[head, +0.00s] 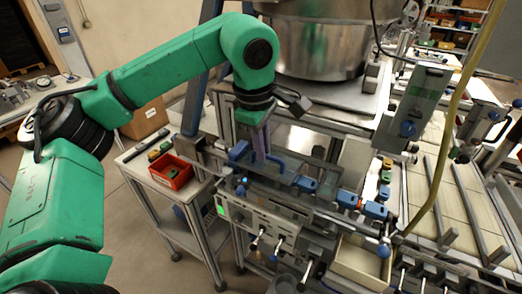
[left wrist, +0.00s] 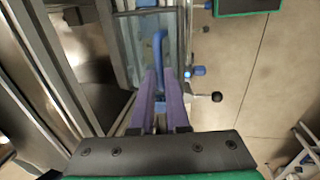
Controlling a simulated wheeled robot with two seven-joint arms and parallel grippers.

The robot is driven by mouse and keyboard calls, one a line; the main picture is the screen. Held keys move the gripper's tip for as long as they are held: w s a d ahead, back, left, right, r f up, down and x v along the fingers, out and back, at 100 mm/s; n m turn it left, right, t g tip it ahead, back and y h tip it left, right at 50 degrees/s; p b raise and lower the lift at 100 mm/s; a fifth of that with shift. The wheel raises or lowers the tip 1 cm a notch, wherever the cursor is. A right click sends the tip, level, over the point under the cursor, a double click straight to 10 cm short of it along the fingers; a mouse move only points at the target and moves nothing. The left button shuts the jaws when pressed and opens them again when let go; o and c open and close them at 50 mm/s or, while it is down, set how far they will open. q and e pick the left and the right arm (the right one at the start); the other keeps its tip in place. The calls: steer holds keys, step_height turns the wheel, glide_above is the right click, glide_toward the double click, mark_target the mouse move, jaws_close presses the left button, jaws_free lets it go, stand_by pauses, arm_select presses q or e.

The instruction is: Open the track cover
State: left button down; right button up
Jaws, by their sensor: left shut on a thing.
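My left gripper (head: 264,157) reaches down from above onto the track in the middle of the head view. Its purple fingers are shut on the blue handle (left wrist: 159,45) of the track cover, which shows between and beyond the fingertips (left wrist: 161,88) in the left wrist view. The cover (left wrist: 127,48) looks like a clear panel along the track. In the head view the fingers partly hide the handle (head: 277,163). I cannot tell how far the cover is raised. My right gripper is in neither view.
A large steel bowl (head: 315,45) stands behind the track. A red bin (head: 171,171) sits on a side table at left. Blue fittings (head: 362,204) and levers line the track's right end. A grey-green box (head: 412,105) and a yellow hose (head: 451,125) hang at right.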

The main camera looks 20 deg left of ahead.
arm_select(q)
steer(key=w+r+p, duration=0.1)
steer(key=w+r, duration=0.1)
steer(key=shift+r+p, duration=0.35)
steer(key=shift+p, duration=0.05)
steer(key=shift+w+d+r+p, duration=0.1)
steer(key=shift+w+r+p, duration=0.4)
steer(key=shift+w+p, duration=0.35)
steer(key=shift+w, duration=0.1)
steer(key=shift+f, duration=0.1)
